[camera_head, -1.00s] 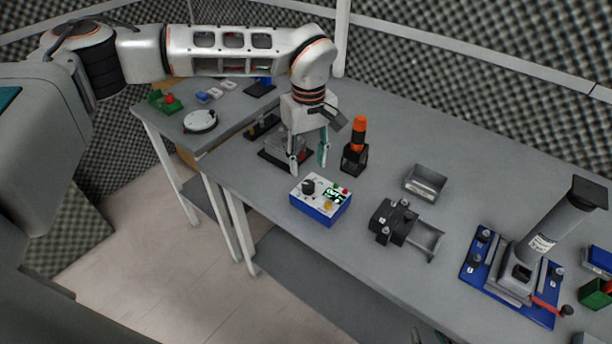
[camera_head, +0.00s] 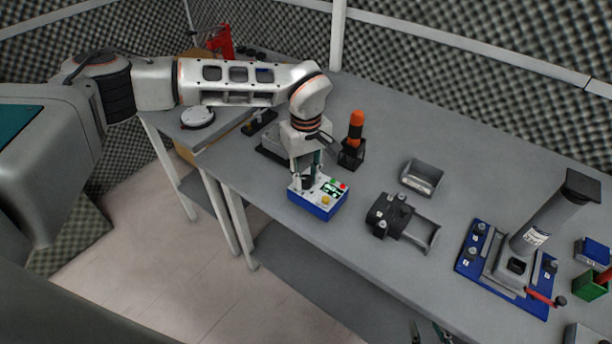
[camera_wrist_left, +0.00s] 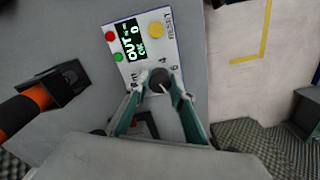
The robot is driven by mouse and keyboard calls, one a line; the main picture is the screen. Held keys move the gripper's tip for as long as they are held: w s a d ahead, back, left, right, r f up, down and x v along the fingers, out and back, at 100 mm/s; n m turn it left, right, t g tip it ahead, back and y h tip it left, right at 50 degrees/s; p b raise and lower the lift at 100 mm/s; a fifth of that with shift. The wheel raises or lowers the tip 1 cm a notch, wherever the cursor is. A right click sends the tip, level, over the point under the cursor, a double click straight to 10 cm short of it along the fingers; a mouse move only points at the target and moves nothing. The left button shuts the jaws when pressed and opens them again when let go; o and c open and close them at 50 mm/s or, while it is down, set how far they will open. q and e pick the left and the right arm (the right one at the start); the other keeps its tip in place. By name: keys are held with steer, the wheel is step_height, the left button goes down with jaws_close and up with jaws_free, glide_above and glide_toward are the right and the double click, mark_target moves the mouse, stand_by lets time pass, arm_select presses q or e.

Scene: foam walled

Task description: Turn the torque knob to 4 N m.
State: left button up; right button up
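The blue box with a white top panel (camera_head: 318,200) stands near the table's front edge. Its dark torque knob (camera_wrist_left: 158,79) shows in the left wrist view, with a pale pointer line and the printed marks 4 and 6 beside it. The lit display (camera_wrist_left: 131,42) reads OUT with a 0 and a smaller line. My left gripper (camera_head: 307,178) is lowered over the knob, one teal finger on each side. The fingers look slightly apart from the knob; contact is hard to tell. The likely fingertips of my right gripper (camera_head: 428,332) show at the bottom edge, mostly cut off.
A yellow RESET button (camera_wrist_left: 155,30) sits on the panel. An orange-handled tool in a black stand (camera_head: 354,140) is close behind the box. A black clamp fixture (camera_head: 389,215) and a grey bin (camera_head: 422,178) stand to the right. A blue-based press (camera_head: 513,265) is farther right.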

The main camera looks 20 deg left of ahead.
arm_select(q)
steer(key=shift+n, duration=0.3)
steer(key=shift+c, duration=0.3)
steer(key=n, duration=0.2)
steer(key=shift+n, duration=0.3)
steer(key=n+b, duration=0.1)
steer(key=n, duration=0.2)
steer(key=shift+n, duration=0.3)
steer(key=n, duration=0.3)
steer(key=shift+w+n, duration=0.1)
steer(key=shift+n, duration=0.2)
steer(key=n+b, duration=0.1)
steer(key=n, duration=0.2)
steer(key=shift+n, duration=0.3)
steer(key=n, duration=0.6)
steer(key=shift+b, duration=0.3)
steer(key=n, duration=0.3)
steer(key=shift+n, duration=0.4)
steer(key=shift+w+r+n, duration=0.1)
steer(key=shift+n, duration=1.4)
steer(key=shift+b, duration=0.3)
